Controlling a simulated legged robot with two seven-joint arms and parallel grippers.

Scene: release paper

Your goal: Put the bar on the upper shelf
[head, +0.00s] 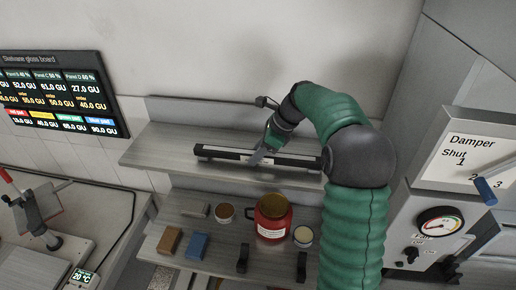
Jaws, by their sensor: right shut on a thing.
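The bar (225,153) is long and dark with a pale strip along it. It lies lengthwise along the upper shelf (165,150), resting on it or just above it; I cannot tell which. My right gripper (262,154) is at the middle of the bar, shut on it from above. My green right arm reaches over the shelf from the right and hides the shelf's right end. My left gripper is not in view.
The lower shelf holds a red jar (272,222), small round tins (303,236), a blue block (197,246) and a brown block (169,241). A damper panel with a gauge (437,226) stands at the right. A red-handled device (38,215) stands at the left.

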